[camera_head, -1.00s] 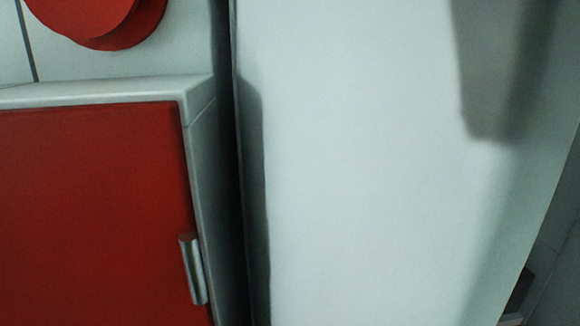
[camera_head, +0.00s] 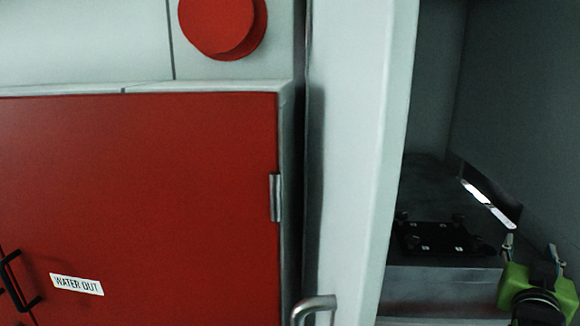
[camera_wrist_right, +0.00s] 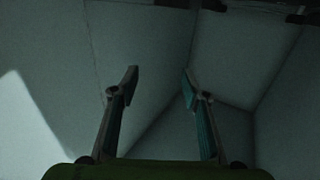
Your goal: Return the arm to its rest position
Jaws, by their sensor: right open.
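My right gripper (camera_head: 530,250) shows at the lower right of the head view, with a green body and two thin fingers pointing up and apart. It is in front of the grey recess to the right of the white panel. In the right wrist view my right gripper (camera_wrist_right: 160,80) has its two fingers spread with nothing between them, and dim grey walls lie beyond. My left gripper is not in either view.
A red cabinet door (camera_head: 140,200) with a "WATER OUT" label (camera_head: 77,285) fills the left. A white panel (camera_head: 350,130) with a metal handle (camera_head: 315,306) stands beside the recess. A black plate (camera_head: 436,238) lies on the grey ledge (camera_head: 440,277) inside.

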